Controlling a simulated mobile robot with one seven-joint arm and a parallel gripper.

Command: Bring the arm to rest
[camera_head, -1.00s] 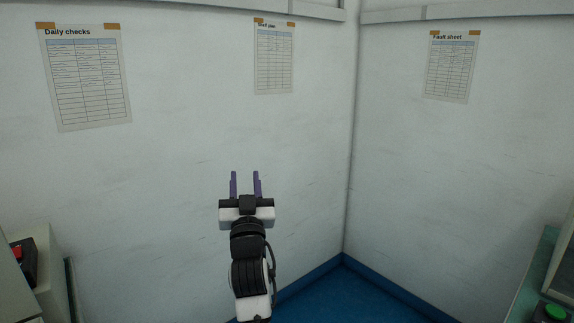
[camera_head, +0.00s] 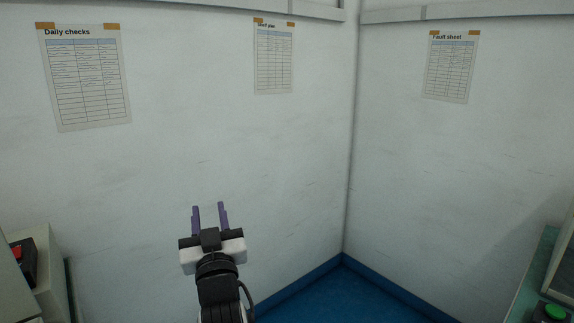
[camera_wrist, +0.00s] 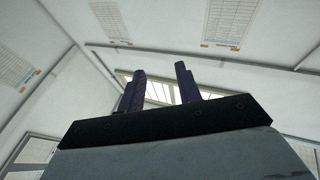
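My gripper (camera_head: 209,217) is in the lower middle of the head view, raised in front of the white wall. Its two purple fingers point up and stand apart with nothing between them. In the wrist view the gripper (camera_wrist: 160,88) also shows its two dark fingers apart and empty, with wall, ceiling and a window behind them.
A unit with a red button (camera_head: 17,252) is at the lower left. A green button (camera_head: 554,312) is at the lower right. Blue floor (camera_head: 345,295) is clear in the corner.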

